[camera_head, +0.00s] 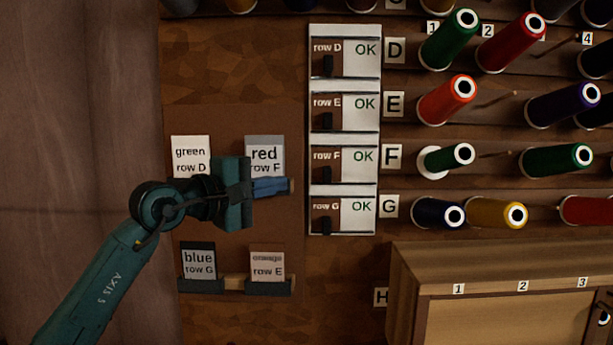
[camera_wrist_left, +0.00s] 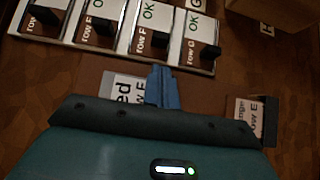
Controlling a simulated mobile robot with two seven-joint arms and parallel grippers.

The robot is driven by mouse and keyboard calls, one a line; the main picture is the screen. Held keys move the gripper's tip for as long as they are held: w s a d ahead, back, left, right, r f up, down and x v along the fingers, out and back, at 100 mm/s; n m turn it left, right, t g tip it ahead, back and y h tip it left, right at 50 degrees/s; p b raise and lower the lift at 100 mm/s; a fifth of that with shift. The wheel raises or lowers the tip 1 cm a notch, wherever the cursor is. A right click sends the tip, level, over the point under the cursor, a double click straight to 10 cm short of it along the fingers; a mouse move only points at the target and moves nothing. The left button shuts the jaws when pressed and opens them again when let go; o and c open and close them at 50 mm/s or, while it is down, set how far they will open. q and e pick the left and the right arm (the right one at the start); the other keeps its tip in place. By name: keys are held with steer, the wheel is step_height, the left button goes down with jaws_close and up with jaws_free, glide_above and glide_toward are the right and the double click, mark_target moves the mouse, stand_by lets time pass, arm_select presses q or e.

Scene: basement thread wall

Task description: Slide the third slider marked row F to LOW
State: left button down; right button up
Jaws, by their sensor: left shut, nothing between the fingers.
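The row F slider (camera_head: 326,169) is third from the top in the white-framed column of sliders in the head view. Its dark knob sits under the "row F" label, and its window reads OK. It also shows in the left wrist view, where the row F knob (camera_wrist_left: 160,40) stands above my fingers. My left gripper (camera_head: 289,186) is shut and empty. In the head view its blue fingertips are just left of the column, between the heights of rows F and G. The fingers show in the left wrist view (camera_wrist_left: 162,88) too, apart from the sliders. My right gripper is out of view.
The row D (camera_head: 328,65), row E (camera_head: 326,121) and row G (camera_head: 326,226) sliders also read OK. Cards hang behind and around my gripper, including the red row F card (camera_head: 264,150). Thread spools (camera_head: 448,100) stick out at right above a wooden cabinet (camera_head: 480,260).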

arm_select(q)
steer(key=p, duration=0.2)
glide_toward(327, 166)
steer(key=w+d+f, duration=0.1)
steer(key=w+d, duration=0.2)
steer(key=shift+w+d+f, duration=0.1)
steer(key=shift+w+f, duration=0.25)
steer(key=shift+w, duration=0.05)
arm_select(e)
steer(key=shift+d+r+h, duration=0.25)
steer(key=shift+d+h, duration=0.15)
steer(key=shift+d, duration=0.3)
arm_select(q)
steer(key=shift+d, duration=0.1)
